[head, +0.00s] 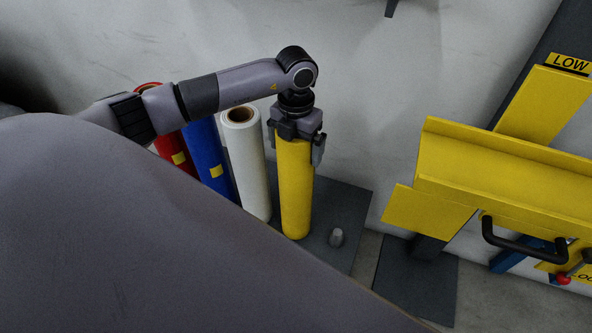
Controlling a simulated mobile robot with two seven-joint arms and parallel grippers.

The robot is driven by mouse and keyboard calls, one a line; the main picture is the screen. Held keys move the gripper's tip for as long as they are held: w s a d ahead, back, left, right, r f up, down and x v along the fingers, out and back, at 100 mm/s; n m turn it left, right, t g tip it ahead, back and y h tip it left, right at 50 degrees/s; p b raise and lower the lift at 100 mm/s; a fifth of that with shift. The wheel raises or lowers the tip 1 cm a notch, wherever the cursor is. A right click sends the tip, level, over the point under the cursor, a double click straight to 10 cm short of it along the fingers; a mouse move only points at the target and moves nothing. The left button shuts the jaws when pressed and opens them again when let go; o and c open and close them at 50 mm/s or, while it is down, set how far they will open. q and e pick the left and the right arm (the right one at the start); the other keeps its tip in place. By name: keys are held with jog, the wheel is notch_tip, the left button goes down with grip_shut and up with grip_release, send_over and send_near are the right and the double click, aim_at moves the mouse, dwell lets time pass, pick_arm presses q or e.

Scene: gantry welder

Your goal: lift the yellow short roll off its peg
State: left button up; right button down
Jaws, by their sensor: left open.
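The yellow short roll (296,190) stands upright on a dark base plate (345,205). My left gripper (296,145) points down over its top, with one finger on each side of the roll's upper end. The gripper is open; I cannot tell whether the fingers touch the roll. The roll's top opening and its peg are hidden under the gripper and inside the roll. My right gripper is not in view.
A white roll (247,165), a blue roll (208,158) and a red roll (173,150) stand to the left. A yellow frame (500,180) with a black handle (520,245) stands further right.

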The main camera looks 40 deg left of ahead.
pick_arm(q)
jog(key=c, duration=1.4)
jog(key=shift+w+r, duration=0.2)
jog(key=shift+r, duration=0.05)
jog(key=c, duration=0.3)
jog(key=shift+r, duration=0.1)
